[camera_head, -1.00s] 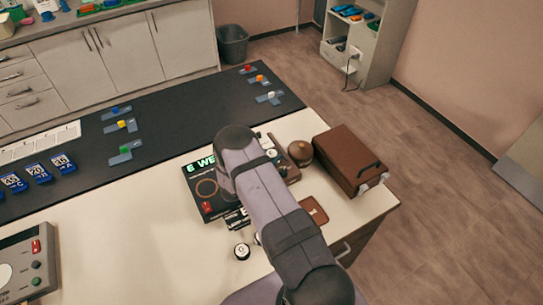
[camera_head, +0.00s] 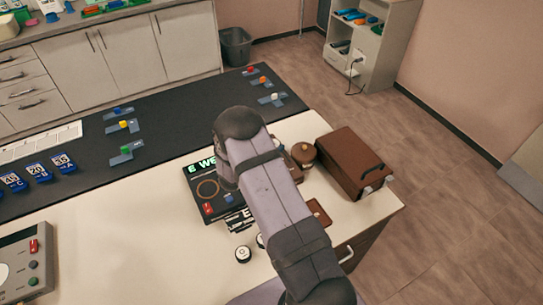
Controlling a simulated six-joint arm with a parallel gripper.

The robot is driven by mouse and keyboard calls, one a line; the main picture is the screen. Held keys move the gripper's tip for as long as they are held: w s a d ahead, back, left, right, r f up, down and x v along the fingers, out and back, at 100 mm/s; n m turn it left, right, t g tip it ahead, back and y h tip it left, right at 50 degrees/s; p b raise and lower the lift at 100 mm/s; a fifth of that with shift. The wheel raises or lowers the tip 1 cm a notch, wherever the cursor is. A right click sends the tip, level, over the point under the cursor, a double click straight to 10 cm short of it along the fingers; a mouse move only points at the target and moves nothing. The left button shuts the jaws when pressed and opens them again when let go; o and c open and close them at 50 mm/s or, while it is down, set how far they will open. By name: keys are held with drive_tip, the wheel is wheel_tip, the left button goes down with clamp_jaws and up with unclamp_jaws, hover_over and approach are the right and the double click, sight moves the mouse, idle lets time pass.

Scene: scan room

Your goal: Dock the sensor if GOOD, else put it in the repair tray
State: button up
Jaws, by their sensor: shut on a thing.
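My arm reaches over the right part of the table, and its wrist covers my gripper and whatever lies beneath. I cannot make out a held sensor. A dark tester (camera_head: 189,194) with green lit letters, starting "E WE", is partly hidden by my wrist; it has a ring mark, a red button (camera_head: 208,208) and a blue part (camera_head: 228,198). Several blue number tags (camera_head: 39,173) lie at the left on the dark mat (camera_head: 190,125). Grey brackets with coloured knobs stand on the mat, including a green one (camera_head: 126,150). I cannot tell which thing is the repair tray.
A brown case (camera_head: 355,160) and a round brown-topped object (camera_head: 302,152) stand right of my arm. A small brown flat piece (camera_head: 318,212) lies by the arm. A white round knob (camera_head: 243,254) sits in front. A grey control box (camera_head: 28,262) is at left. The table's front middle is bare.

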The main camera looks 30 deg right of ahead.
drive_tip(key=shift+r+b, duration=0.45)
drive_tip(key=shift+r, duration=1.5)
drive_tip(key=shift+w+a+f+b, duration=0.15)
drive_tip(key=shift+a+f+b, duration=0.25)
drive_tip(key=shift+b, duration=0.15)
drive_tip(key=s+a+f+b, duration=0.1)
drive_tip(key=s+b, duration=0.1)
drive_tip(key=s+a+b, duration=0.1)
drive_tip(key=s+b, duration=0.1)
drive_tip(key=s+a+f+b, duration=0.1)
drive_tip(key=a+b, duration=0.1)
drive_tip(key=shift+s+f, duration=0.3)
drive_tip(key=shift+s, duration=0.1)
drive_tip(key=s+d+m+g+h, duration=0.1)
drive_tip(key=s+d+m+g, duration=0.15)
drive_tip(key=s, duration=0.65)
drive_tip(key=s+d+m+g+h, duration=0.1)
drive_tip(key=s+d+m+g, duration=0.15)
drive_tip(key=s, duration=0.75)
drive_tip(key=shift+w+f+b, duration=0.1)
drive_tip(key=shift+f+b, duration=0.2)
drive_tip(key=shift+f, duration=3.25)
